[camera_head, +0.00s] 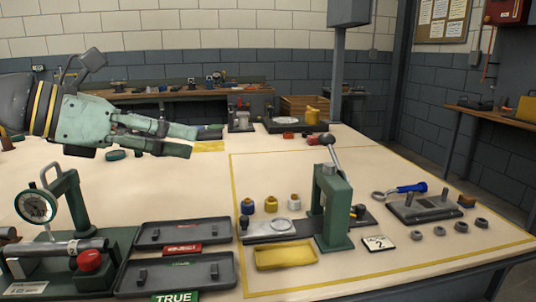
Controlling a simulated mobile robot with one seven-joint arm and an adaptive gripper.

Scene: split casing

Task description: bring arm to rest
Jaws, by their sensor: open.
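My gripper (206,141) reaches in from the left edge over the cream workbench (200,184). It is pale green and lies nearly level, with its two fingers pointing right. The fingers are apart, and I see nothing between them. It is above the back left part of the bench, clear of the trays and the press. The rest of my arm is cut off by the left edge of the picture.
A green press (333,208) with a raised lever stands at the middle right. A dial gauge stand (66,205) and two dark trays (180,232) are at the front left. A metal fixture (424,207) stands right. The middle of the bench is largely clear.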

